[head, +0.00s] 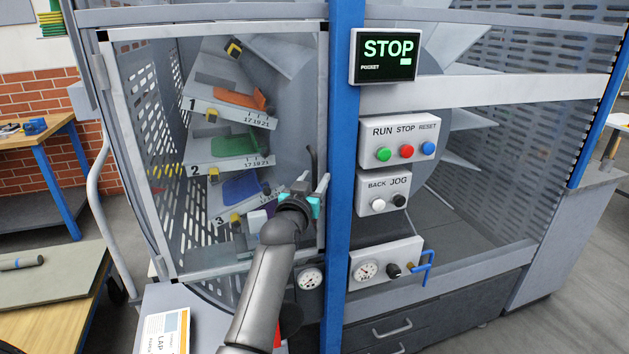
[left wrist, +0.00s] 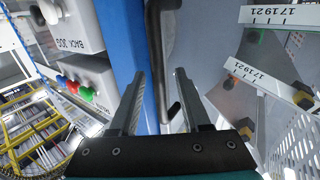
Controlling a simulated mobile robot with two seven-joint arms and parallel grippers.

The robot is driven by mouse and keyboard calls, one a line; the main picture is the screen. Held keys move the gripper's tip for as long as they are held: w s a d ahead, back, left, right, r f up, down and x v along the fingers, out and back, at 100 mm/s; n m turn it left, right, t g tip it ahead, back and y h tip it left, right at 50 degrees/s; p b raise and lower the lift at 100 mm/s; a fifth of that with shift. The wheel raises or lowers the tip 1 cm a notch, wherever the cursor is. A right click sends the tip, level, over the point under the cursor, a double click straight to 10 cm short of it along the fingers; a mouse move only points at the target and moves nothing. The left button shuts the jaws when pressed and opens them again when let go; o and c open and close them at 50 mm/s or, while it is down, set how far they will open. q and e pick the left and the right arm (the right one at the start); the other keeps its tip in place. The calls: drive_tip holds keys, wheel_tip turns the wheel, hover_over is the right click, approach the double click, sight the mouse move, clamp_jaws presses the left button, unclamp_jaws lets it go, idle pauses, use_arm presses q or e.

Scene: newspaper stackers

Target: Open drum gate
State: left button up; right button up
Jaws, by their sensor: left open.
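The drum gate is a clear panel in a pale metal frame (head: 212,31), at the left in the head view. Its right edge lies along the blue post (head: 344,130), and it looks shut. A dark upright handle (head: 311,160) is at the gate's right side. My left gripper (head: 313,183) is at this handle, fingers open. In the left wrist view the handle (left wrist: 167,50) shows between and beyond the open fingers (left wrist: 160,80), with no clear grip on it. Whether the fingers touch it, I cannot tell. My right gripper is out of view.
Right of the post are a display (head: 384,57) reading STOP, a RUN/STOP/RESET box (head: 399,140), a BACK/JOG box (head: 384,193) and a gauge panel with a blue lever (head: 427,266). Numbered drum shelves (head: 232,112) show behind the gate. A workbench (head: 50,285) stands at left.

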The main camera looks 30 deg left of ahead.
use_arm(q)
drive_tip(key=shift+c, duration=0.2)
clamp_jaws()
idle(1.3)
